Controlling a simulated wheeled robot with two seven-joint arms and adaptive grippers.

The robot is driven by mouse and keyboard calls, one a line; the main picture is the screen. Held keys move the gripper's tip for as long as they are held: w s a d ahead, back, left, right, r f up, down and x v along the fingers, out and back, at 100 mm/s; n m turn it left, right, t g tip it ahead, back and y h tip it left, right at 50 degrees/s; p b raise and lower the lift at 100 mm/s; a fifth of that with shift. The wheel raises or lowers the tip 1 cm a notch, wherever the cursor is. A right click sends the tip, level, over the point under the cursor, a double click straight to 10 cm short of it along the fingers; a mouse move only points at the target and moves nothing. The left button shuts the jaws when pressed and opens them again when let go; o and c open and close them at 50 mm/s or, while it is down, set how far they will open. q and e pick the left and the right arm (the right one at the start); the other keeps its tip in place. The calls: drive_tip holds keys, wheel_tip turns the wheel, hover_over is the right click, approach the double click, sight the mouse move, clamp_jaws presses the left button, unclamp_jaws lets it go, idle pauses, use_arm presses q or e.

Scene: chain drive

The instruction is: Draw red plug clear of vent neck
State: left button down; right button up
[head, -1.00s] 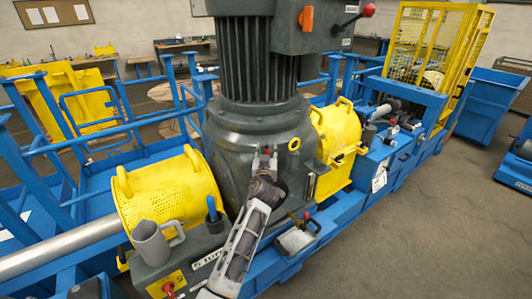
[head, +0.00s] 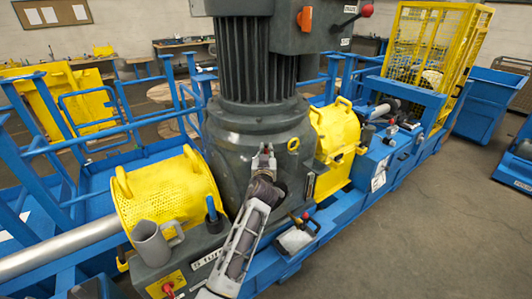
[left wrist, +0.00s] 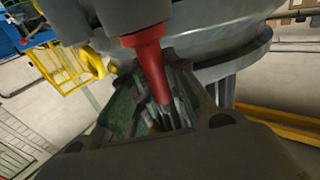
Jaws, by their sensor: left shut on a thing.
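The red plug (left wrist: 151,66) shows in the left wrist view, its wide end up against a grey cylindrical part (left wrist: 128,14) that looks like the vent neck. Its narrow end runs down between my fingers. I cannot tell whether any of the plug is still inside the neck. My left gripper (left wrist: 168,112) is shut on the plug. In the head view my left gripper (head: 264,160) is up against the front of the dark grey gearbox housing (head: 232,140), where the plug and neck are mostly hidden. My right gripper is not in view.
The big ribbed motor (head: 258,65) stands above the housing. Yellow guards (head: 165,192) flank it, with a grey mug (head: 150,243) at the front left. A pale can-like item (head: 296,238) sits right of my arm. Open floor (head: 440,230) lies to the right.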

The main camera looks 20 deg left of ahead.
use_arm(q)
drive_tip(key=shift+r+p, duration=0.55)
drive_tip(key=shift+r, duration=0.4)
drive_tip(key=shift+r+p, duration=1.6)
drive_tip(key=shift+r, duration=0.5)
drive_tip(key=shift+r+p, duration=0.5)
drive_tip(key=shift+r, duration=0.9)
drive_tip(key=shift+r, duration=0.1)
